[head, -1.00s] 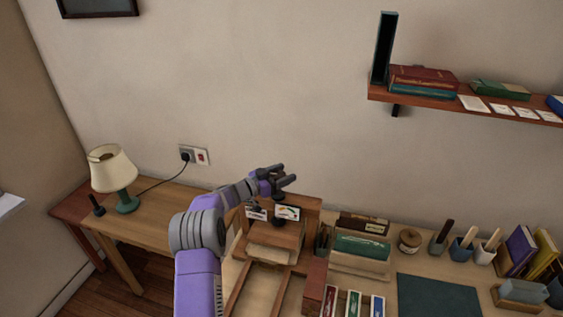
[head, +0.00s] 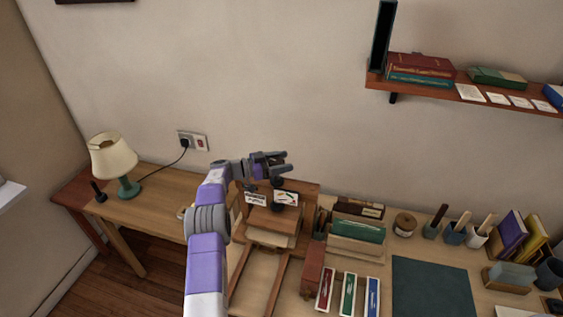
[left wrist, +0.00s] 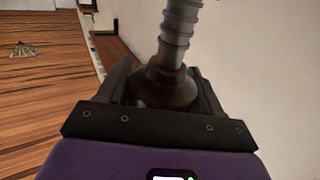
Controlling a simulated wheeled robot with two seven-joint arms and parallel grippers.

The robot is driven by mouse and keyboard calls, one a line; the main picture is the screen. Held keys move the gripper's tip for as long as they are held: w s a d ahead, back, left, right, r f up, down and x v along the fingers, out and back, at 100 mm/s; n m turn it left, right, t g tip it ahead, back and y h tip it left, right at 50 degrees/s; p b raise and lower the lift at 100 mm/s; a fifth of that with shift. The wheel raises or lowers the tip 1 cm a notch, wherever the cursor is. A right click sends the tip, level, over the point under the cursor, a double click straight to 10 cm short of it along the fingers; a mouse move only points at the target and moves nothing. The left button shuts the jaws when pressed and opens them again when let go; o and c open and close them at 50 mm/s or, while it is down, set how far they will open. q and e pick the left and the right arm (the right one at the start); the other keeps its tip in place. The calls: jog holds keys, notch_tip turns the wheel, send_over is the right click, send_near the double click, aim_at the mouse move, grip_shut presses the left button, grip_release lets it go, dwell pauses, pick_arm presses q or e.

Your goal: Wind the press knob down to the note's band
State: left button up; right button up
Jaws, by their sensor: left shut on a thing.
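The wooden press (head: 283,220) stands on the desk with two small cards on its front. The right card (head: 286,198) has coloured marks; the left card (head: 255,198) has dark print too small to read. I cannot make out which is the note or where its band lies. My left gripper (head: 280,164) is above the press, shut on the press knob. In the left wrist view the dark brown round knob (left wrist: 160,88) sits between the jaws, with the grey ribbed screw (left wrist: 177,32) extending from it. My right gripper is not in view.
A lamp (head: 113,158) stands on the desk to the left. A letter holder (head: 357,243), coloured boxes (head: 348,294) and pen cups (head: 455,234) stand right of the press. A shelf of books (head: 460,92) is on the wall above right.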

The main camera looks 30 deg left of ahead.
pick_arm(q)
jog(key=shift+w+r, duration=0.1)
jog(key=shift+r, duration=0.45)
jog(key=o, duration=0.9)
jog(key=shift+o, duration=0.3)
jog(key=shift+f, duration=0.25)
jog(key=shift+a, duration=0.1)
jog(key=v, duration=0.7)
jog(key=shift+s+a, duration=0.15)
jog(key=shift+s, duration=0.15)
